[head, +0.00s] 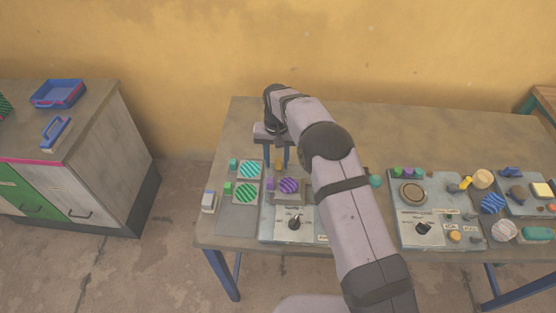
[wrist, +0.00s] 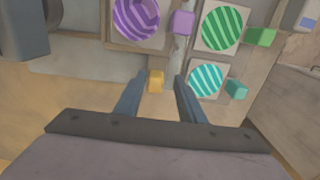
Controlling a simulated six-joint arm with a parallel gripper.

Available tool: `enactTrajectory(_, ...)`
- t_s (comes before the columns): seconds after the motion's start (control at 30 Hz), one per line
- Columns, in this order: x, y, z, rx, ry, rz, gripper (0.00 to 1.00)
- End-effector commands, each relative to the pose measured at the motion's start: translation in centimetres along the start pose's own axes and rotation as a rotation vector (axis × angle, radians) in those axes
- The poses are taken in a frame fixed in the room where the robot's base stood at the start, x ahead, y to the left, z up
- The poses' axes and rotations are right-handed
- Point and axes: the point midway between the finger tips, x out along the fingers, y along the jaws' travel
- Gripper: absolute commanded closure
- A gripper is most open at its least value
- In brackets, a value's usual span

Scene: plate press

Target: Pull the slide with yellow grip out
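The yellow grip (head: 279,164) is a small block at the back of the left-hand press panel. In the wrist view the yellow grip (wrist: 155,81) shows between the two fingertips, nearer the left finger. My gripper (head: 277,166) points down over it with the fingers apart; it also shows open in the wrist view (wrist: 159,80). The fingers do not visibly clamp the grip, and I cannot tell how far their tips are above it. The slide's plate is not clearly visible.
A panel with a black knob (head: 295,222) lies in front. The table's back (head: 400,130) is clear.

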Motion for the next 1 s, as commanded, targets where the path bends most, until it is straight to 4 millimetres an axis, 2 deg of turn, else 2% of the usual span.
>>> enactTrajectory(0.27, -0.7, 0.1, -0.1, 0.001, 0.001, 0.001, 0.64)
enactTrajectory(0.7, -6.1, 0.0, -0.1, 0.000, 0.002, 0.000, 0.64)
enactTrajectory(1.0, -7.4, 0.0, 0.0, 0.000, 0.000, 0.000, 0.64)
